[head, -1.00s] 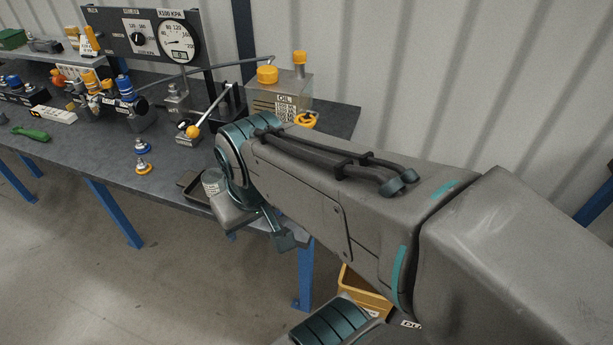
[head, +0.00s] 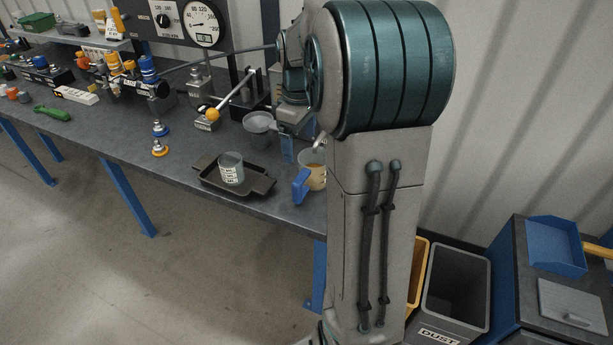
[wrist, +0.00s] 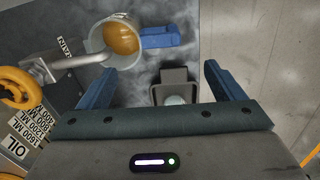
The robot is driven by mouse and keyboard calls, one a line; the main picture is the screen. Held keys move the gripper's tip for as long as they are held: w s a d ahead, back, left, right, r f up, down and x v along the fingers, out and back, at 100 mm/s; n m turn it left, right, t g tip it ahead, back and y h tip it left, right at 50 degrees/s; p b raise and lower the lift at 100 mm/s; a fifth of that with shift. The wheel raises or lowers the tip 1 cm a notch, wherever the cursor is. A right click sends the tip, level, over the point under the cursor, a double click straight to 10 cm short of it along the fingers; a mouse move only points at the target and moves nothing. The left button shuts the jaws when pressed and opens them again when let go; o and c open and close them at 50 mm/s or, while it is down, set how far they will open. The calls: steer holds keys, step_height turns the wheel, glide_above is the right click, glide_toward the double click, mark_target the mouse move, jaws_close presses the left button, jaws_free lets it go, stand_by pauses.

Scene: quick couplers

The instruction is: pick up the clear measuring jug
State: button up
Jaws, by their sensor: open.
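The clear measuring jug (head: 313,178) stands near the right end of the bench, with amber liquid inside and a blue handle (head: 301,186) toward the front left. My arm hides part of it in the head view. In the wrist view the jug (wrist: 101,38) is seen from above at the upper left, under a metal spout (wrist: 72,66), its handle (wrist: 160,37) pointing right. My gripper (wrist: 160,69) is open and empty, its two blue fingers above the bench. The jug lies beyond the left finger, apart from it. In the head view my arm mostly hides the gripper.
A dark tray (head: 208,178) holding a small clear marked cup (head: 231,165) is left of the jug. The oil tank's label (wrist: 18,148) and a yellow handwheel (wrist: 14,88) are close on the wrist view's left. Bins (head: 455,288) stand right of the bench.

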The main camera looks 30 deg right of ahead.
mark_target(301, 176)
step_height(301, 176, down, 14)
steer(key=shift+s+r+p, duration=0.15)
steer(key=shift+p, duration=0.3)
steer(key=shift+c, duration=0.3)
steer(key=c, duration=1.3)
steer(key=shift+r, duration=0.15)
